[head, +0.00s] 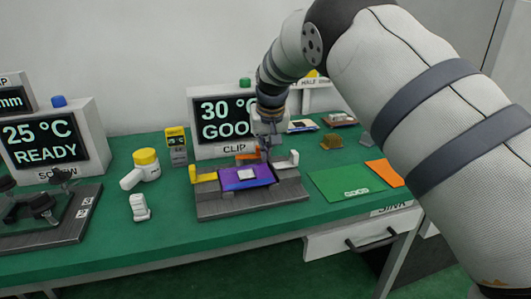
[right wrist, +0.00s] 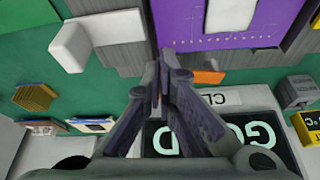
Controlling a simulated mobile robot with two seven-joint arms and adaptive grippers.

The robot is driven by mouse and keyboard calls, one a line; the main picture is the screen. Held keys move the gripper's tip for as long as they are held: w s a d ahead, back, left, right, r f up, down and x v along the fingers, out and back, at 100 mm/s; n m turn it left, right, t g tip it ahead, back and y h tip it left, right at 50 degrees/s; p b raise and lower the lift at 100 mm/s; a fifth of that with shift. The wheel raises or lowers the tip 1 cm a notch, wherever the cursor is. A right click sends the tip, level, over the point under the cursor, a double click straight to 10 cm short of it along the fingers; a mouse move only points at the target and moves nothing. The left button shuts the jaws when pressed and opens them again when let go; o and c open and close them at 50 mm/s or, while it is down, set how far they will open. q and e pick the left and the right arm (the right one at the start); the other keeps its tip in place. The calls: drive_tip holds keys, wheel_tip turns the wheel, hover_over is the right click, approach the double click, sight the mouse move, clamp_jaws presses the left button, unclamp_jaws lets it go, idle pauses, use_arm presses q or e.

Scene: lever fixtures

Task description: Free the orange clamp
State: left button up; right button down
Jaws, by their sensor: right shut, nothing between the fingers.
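The orange clamp (head: 247,156) sits at the back edge of the grey clip fixture (head: 255,209), behind a purple board (head: 236,180). In the right wrist view the orange clamp (right wrist: 208,77) shows as a small block against the fixture's back edge, and the purple board (right wrist: 205,38) lies beyond it. My right gripper (head: 264,155) is shut and empty, low at the back of the fixture. In the right wrist view its fingertips (right wrist: 161,66) are just left of the orange clamp; I cannot tell if they touch it. My left gripper is not in view.
A yellow clamp (head: 205,177) and a white clamp (head: 287,160) stand at the fixture's left and right. A display box (head: 221,119) reading 30 °C stands close behind. A green mat (head: 345,183) lies right; a yellow-capped bottle (head: 146,163) stands left.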

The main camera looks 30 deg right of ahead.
drive_tip(key=shift+w+d+f, duration=0.1)
drive_tip(key=shift+w+d, duration=0.3)
drive_tip(key=shift+d, duration=0.1)
idle(0.4)
